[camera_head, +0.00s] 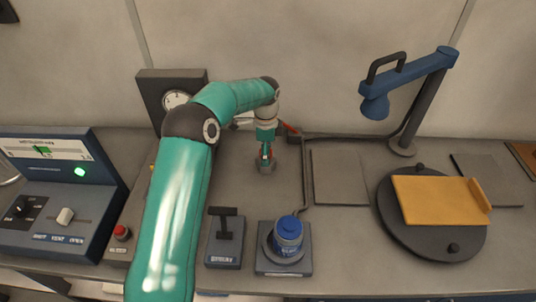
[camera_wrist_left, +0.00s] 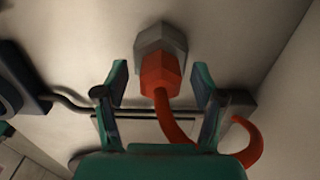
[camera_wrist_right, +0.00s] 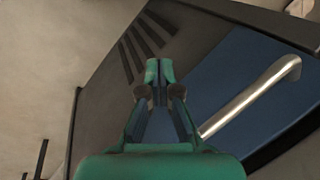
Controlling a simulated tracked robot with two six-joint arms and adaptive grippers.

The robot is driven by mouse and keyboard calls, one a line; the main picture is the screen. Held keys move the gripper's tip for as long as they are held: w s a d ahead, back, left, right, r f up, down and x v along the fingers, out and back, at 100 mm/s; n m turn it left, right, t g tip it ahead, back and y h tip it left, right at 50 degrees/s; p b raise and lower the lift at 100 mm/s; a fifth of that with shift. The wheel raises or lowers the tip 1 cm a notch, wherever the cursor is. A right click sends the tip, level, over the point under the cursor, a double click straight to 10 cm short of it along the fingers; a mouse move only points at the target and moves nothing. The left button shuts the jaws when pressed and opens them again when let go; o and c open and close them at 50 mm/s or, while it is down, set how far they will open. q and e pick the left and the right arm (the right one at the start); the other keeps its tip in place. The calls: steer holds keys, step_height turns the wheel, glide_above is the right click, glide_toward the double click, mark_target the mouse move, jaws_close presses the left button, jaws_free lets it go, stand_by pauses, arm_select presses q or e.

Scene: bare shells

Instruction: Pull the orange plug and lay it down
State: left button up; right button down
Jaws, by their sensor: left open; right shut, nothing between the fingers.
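The orange plug (camera_wrist_left: 160,75) sits in a grey hexagonal socket (camera_wrist_left: 161,40), and its orange cable (camera_wrist_left: 172,125) curves away to the lower right in the left wrist view. My left gripper (camera_wrist_left: 160,77) is open, with one finger on each side of the plug and gaps visible on both sides. In the head view my left gripper (camera_head: 266,152) points down at the bench behind the small black lever, with a bit of orange cable (camera_head: 291,128) behind it. My right gripper (camera_wrist_right: 158,68) is shut and empty; it is outside the head view.
A round dark turntable (camera_head: 432,242) with a yellow board (camera_head: 438,200) and a blue lamp (camera_head: 410,75) are at right. A blue console (camera_head: 62,185) is at left.

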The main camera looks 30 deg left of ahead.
arm_select(q)
steer(key=shift+c, duration=0.4)
jaws_close()
stand_by(0.4)
steer(key=shift+r, duration=0.1)
steer(key=shift+r+p, duration=0.95)
steer(key=shift+r, duration=0.05)
steer(key=shift+r+p, duration=0.3)
steer(key=shift+r, duration=1.6)
